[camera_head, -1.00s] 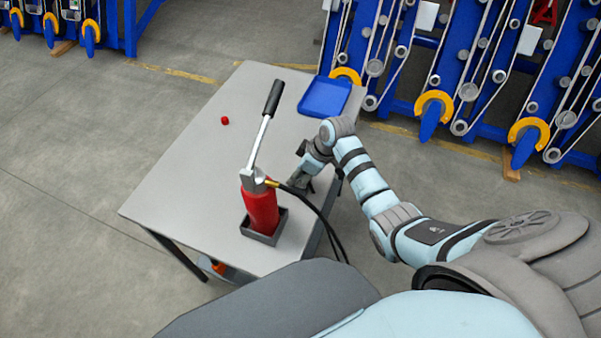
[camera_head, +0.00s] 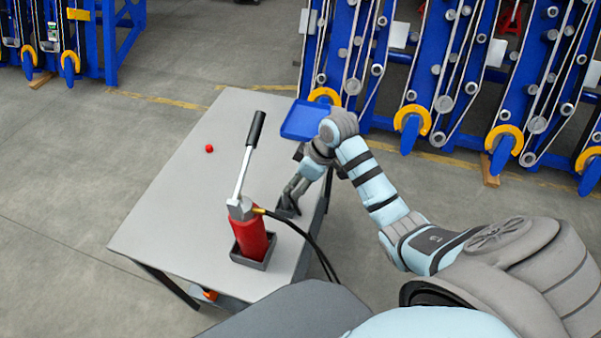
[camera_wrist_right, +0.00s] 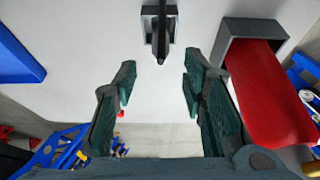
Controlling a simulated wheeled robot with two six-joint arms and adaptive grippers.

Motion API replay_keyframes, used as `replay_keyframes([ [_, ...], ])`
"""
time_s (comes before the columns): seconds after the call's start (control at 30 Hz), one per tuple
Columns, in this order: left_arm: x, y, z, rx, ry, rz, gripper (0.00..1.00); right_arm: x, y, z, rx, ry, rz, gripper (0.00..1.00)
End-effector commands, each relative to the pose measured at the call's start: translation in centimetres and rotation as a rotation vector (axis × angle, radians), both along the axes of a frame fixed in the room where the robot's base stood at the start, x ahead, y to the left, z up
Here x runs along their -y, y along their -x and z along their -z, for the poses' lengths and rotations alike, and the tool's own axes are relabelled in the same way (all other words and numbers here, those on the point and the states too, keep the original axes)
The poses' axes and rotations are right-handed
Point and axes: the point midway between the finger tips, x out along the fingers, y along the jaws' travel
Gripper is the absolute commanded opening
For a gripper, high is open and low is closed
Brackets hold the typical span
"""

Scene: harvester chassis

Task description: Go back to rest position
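My right gripper (camera_head: 287,202) hangs over the right side of the grey table, between the red hand pump and the blue tray. In the right wrist view its two dark fingers (camera_wrist_right: 155,85) stand wide apart with nothing between them. My right arm reaches in from the lower right, bent at the elbow. My left gripper and arm do not show in the head view.
The red pump (camera_head: 251,234) stands in a dark holder on the table (camera_head: 185,205), its lever tilted upward and a black hose at its side. A blue tray (camera_head: 300,121) and a small red ball (camera_head: 209,149) lie farther back. Blue machine frames (camera_head: 450,75) stand behind.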

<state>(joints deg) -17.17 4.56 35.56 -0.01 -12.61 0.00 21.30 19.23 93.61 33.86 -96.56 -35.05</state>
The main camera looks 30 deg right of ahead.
Motion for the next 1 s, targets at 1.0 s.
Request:
replay_keyframes([
  [1.0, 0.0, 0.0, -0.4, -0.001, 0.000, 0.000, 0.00, -1.6, 11.0, 4.3, -0.051, 0.067, 0.226, 0.38],
])
